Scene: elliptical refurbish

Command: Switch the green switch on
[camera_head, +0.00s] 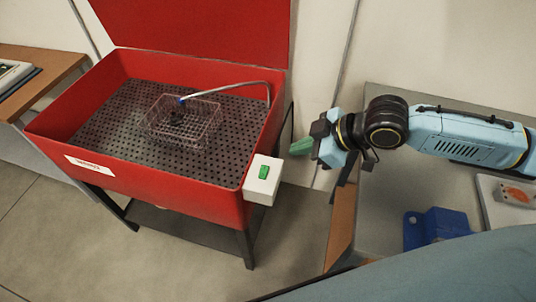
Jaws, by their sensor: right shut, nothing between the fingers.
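The green switch (264,172) sits on a white box (258,190) fixed to the front right corner of a red wash basin (150,181). Whether it is on or off is too small to tell. My right gripper (293,149) is shut and empty. Its green fingertips point left and hang to the right of the white box, apart from it and a little farther back. My left gripper is not in the view.
The basin holds a perforated tray, a wire basket (212,127) and a bent metal spout (232,84); its red lid stands open behind. A grey table (385,205) at right carries a blue bracket (436,226) and a white tray (488,197). A wooden desk stands far left.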

